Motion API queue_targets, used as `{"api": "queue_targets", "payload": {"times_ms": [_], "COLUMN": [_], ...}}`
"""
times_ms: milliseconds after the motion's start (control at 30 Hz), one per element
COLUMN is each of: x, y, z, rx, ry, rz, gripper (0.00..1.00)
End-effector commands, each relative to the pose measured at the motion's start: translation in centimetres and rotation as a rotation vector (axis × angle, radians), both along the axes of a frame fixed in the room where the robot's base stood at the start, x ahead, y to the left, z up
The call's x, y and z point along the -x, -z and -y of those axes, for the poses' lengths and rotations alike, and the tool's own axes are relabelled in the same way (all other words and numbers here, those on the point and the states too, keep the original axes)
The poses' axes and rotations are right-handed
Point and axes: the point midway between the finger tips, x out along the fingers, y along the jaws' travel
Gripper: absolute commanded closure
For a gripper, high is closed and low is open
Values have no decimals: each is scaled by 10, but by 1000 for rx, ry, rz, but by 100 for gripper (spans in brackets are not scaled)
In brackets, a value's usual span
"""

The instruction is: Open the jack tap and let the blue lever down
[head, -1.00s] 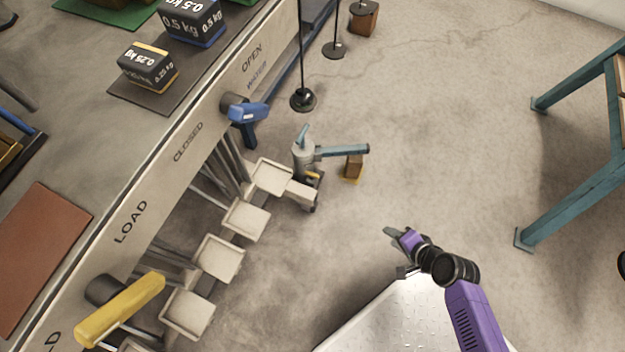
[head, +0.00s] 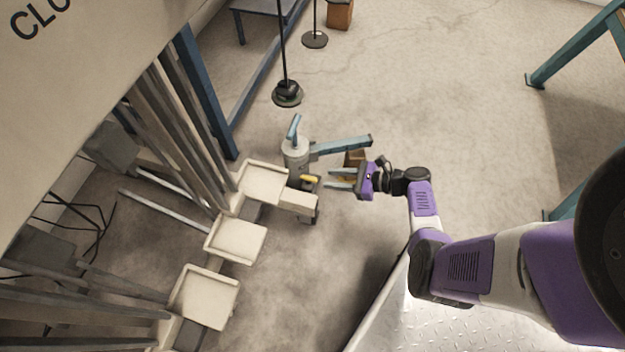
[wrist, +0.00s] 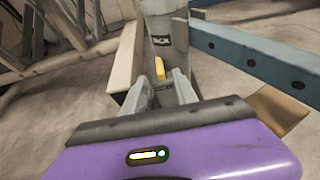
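The jack is a grey cylinder (head: 296,154) with a blue-grey pump handle (head: 340,146) reaching right; its body also shows in the wrist view (wrist: 165,40). A small yellow tap (head: 309,179) sits low on its side and shows upright between my fingers in the wrist view (wrist: 160,68). My gripper (head: 338,179) is open, its two fingers pointing left at the tap. In the wrist view the fingertips (wrist: 163,84) stand apart on either side of the tap's line; I cannot tell whether they touch it.
Several cream pedals (head: 236,240) stand left of the jack. A brown block (head: 355,158) lies just behind my gripper, under the pump handle. A black stand base (head: 287,93) is farther back. Open floor lies beyond, and a blue-green table frame (head: 580,50) is at the right.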

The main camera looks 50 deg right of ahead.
Motion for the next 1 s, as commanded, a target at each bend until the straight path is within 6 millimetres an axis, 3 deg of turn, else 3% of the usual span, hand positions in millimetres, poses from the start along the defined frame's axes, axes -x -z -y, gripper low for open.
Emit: {"api": "queue_targets", "payload": {"times_ms": [400,767,967,1000], "x": [-49,-55,-55,-55], "y": [25,25,25,25], "z": [-19,-21,-21,-21], "rx": [3,3,4,4], "ry": [-3,-2,-1,-1], "rz": [-2,-2,-2,-2], "gripper": [65,65,100,100]}}
